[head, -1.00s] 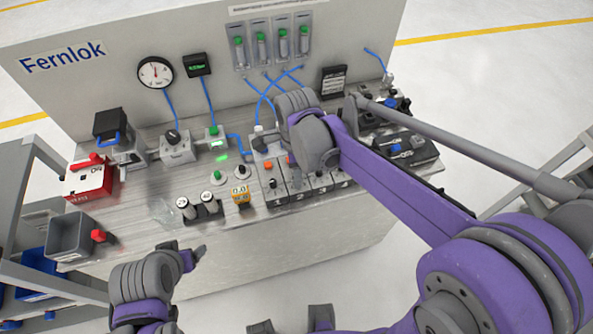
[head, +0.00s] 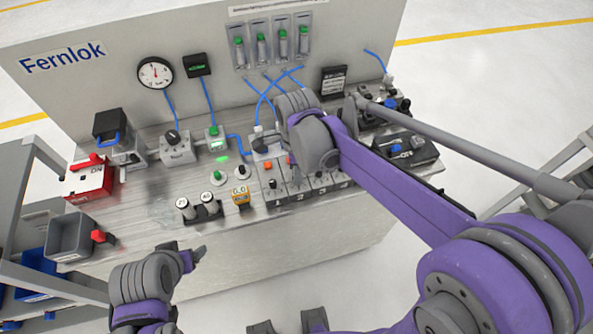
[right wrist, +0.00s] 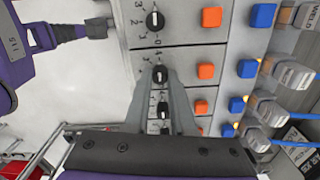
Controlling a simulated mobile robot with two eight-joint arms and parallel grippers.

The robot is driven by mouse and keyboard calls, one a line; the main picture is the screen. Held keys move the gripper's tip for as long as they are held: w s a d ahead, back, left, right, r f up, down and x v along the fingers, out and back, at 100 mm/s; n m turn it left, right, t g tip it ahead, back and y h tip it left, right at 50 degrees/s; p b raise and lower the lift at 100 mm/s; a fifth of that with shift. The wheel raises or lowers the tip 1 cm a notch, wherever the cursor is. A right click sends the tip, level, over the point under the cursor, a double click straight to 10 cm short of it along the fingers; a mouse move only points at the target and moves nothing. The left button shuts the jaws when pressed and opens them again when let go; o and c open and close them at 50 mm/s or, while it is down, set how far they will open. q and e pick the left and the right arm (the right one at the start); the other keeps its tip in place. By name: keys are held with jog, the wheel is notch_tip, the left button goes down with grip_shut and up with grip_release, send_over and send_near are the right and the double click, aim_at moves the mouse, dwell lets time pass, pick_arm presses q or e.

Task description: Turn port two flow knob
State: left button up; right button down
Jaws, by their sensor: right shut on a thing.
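The port two flow knob (right wrist: 159,73) is a small black round knob with a white pointer mark on a grey valve block. In the right wrist view my right gripper (right wrist: 160,80) has its two grey fingers closed on it, one on each side. In the head view my right wrist covers much of the valve blocks, and the fingertips are hard to make out. The port one knob (right wrist: 155,20) also shows in the head view (head: 272,184). My left gripper (head: 184,254) hangs in front of the bench, away from the knobs; its finger gap is unclear.
More black knobs (right wrist: 162,108) continue the row beneath my fingers. Orange buttons (right wrist: 206,71) and blue buttons (right wrist: 248,69) line the valve blocks beside the knobs. A round gauge (head: 155,73) is on the back panel. A red box (head: 90,182) and grey bin (head: 72,236) stand left.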

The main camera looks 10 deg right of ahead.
jog(key=n, duration=0.3)
jog(key=n+b, duration=0.1)
jog(key=n, duration=1.5)
jog(key=shift+n+b, duration=0.3)
jog(key=shift+b, duration=0.1)
jog(key=n, duration=0.6)
jog(key=shift+n, duration=0.4)
jog(key=c, duration=0.8)
grip_release()
